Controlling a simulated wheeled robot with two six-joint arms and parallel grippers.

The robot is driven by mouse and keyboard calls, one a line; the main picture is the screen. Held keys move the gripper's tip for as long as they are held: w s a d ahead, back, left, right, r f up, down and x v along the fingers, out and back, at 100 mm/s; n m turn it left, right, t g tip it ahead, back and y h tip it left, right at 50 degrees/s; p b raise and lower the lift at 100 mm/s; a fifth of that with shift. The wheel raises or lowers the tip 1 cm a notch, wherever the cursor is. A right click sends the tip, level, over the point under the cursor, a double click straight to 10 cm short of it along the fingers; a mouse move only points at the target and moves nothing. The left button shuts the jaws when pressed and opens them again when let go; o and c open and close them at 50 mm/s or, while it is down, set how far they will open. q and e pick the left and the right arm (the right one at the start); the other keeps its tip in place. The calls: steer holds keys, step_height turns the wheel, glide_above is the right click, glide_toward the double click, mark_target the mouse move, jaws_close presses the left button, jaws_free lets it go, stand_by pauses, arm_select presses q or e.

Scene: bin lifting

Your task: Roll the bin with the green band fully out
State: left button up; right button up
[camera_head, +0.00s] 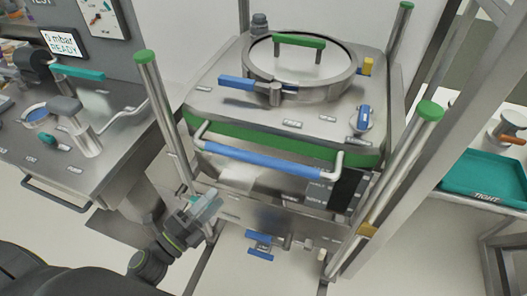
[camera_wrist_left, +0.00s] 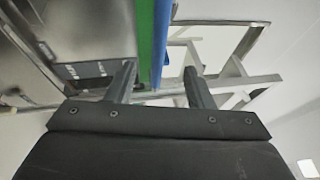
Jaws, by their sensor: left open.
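The steel bin (camera_head: 300,119) with a green band (camera_head: 222,133) stands inside an upright frame in the middle of the head view. A round lid with a green handle (camera_head: 299,41) tops it, and a blue push bar (camera_head: 275,160) runs across its front. My left gripper (camera_head: 208,206) is below and left of the bar's left end in the head view. In the left wrist view its fingers (camera_wrist_left: 158,80) are apart, with the green band (camera_wrist_left: 145,38) and the blue bar (camera_wrist_left: 159,40) showing between and beyond them. I cannot tell contact. My right gripper does not show.
A steel bench (camera_head: 45,165) with a pressure display and fittings stands at the left. Frame posts with green caps (camera_head: 430,110) flank the bin. A blue pedal (camera_head: 259,245) sits low in front. A teal tray (camera_head: 487,177) lies on a table at the right.

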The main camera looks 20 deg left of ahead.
arm_select(q)
steer(key=p+x, duration=0.5)
steer(key=x, duration=1.2)
steer(key=shift+w, duration=0.15)
jaws_close()
